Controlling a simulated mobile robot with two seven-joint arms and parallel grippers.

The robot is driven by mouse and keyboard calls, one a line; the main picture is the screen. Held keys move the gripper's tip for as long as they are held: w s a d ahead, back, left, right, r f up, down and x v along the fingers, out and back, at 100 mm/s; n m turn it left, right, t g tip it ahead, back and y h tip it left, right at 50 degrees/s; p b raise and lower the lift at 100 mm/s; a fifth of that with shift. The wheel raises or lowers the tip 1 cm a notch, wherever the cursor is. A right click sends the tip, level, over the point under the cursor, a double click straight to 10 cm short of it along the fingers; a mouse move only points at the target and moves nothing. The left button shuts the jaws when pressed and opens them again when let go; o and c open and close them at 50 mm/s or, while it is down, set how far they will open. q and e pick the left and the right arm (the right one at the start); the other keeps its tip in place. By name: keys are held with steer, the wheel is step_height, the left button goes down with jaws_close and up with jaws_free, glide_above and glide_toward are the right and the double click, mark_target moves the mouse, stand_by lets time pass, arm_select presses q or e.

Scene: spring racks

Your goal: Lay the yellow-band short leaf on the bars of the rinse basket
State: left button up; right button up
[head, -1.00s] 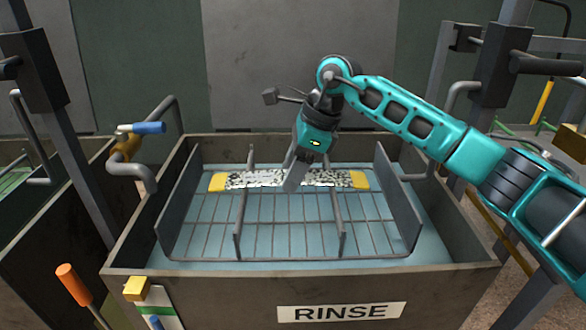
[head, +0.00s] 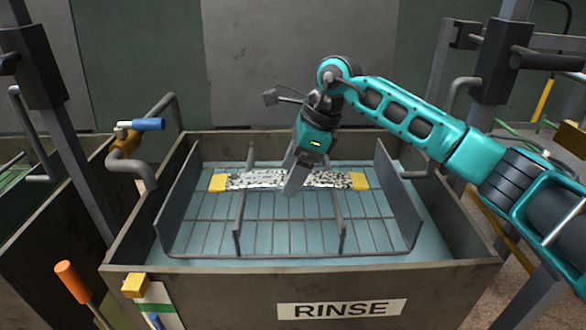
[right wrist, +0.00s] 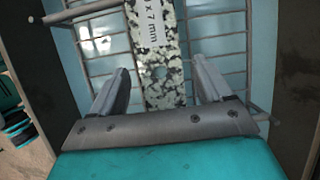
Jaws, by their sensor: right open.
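The yellow-band short leaf (head: 240,180) is a speckled black-and-white strip with yellow ends. It lies crosswise on the bars toward the back of the rinse basket (head: 403,200). My right gripper (head: 292,180) is over the leaf's middle and hides part of it. In the right wrist view the leaf (right wrist: 160,75) runs between my two spread fingers (right wrist: 160,85), with a gap on both sides, a hole and a size label showing. The right gripper is open and empty. My left gripper is not in view.
The basket sits in the dark rinse tank (head: 200,290) with blue water, labelled RINSE (head: 340,309). A pipe with a blue-handled valve (head: 147,125) is at the left rim. An orange-handled tool (head: 70,280) stands at the front left. The front basket bars are clear.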

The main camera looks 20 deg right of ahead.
steer(key=shift+r+p, duration=0.3)
steer(key=shift+r, duration=0.2)
steer(key=v, duration=0.7)
steer(key=shift+d+r, duration=0.15)
steer(key=shift+r, duration=0.05)
steer(key=shift+s, duration=0.1)
